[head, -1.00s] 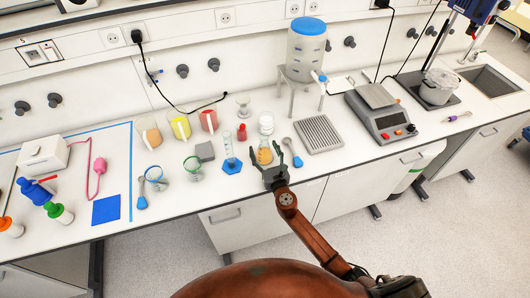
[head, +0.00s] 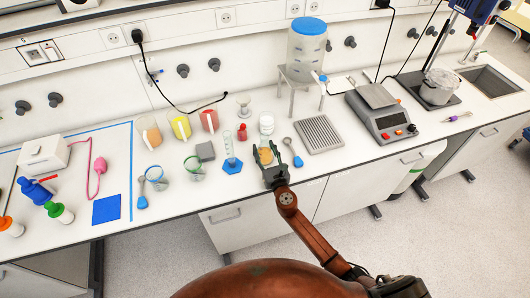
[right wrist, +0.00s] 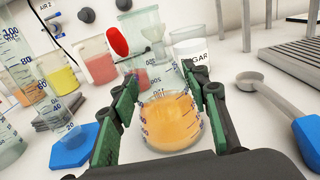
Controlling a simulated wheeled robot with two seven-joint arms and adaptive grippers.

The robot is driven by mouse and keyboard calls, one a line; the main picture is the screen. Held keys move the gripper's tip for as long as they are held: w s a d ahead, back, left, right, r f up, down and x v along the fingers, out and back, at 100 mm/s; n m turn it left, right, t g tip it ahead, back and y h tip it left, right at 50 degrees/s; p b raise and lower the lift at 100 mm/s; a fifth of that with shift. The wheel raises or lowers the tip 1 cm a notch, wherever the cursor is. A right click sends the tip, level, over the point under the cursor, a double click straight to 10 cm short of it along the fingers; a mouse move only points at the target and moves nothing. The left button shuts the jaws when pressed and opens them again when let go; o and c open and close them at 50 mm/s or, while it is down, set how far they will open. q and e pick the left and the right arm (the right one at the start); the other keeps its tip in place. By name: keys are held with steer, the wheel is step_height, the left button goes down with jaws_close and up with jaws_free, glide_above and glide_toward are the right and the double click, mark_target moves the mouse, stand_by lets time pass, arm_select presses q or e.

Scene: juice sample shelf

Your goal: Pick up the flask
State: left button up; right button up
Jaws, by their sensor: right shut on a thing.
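The flask (right wrist: 170,124) is a clear conical glass vessel with blue markings and orange liquid. In the right wrist view it stands upright between the two green-padded fingers of my right gripper (right wrist: 160,108). The fingers are closed in on its sides. In the head view my right gripper (head: 268,161) is at the front of the bench, around the flask (head: 266,156), which is partly hidden by the fingers. The flask appears to rest on the bench top. My left gripper does not show.
A measuring cylinder with a blue base (head: 232,165) stands close left of the flask. A blue-handled spoon (head: 293,152) lies close right. A grey ribbed rack (head: 319,135) is further right.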

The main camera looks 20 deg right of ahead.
mark_target(265, 147)
steer(key=shift+r, duration=0.15)
steer(key=shift+c, duration=0.5)
steer(key=shift+r+p, duration=1.1)
steer(key=shift+r, duration=0.4)
steer(key=shift+s+a+r+p, duration=0.1)
steer(key=shift+s+r+p, duration=0.05)
steer(key=shift+r+p, duration=0.15)
steer(key=s+r+p, duration=0.1)
steer(key=s+r, duration=0.1)
steer(key=s+a+r+p, duration=0.1)
steer(key=s+r+p, duration=0.1)
steer(key=r, duration=0.1)
steer(key=shift+a+p, duration=0.15)
steer(key=shift+p, duration=0.15)
steer(key=s+a+r+p, duration=0.3)
steer(key=s+r+p, duration=0.4)
steer(key=s+r, duration=0.2)
steer(key=shift+d+r, duration=0.1)
steer(key=shift+d, duration=0.05)
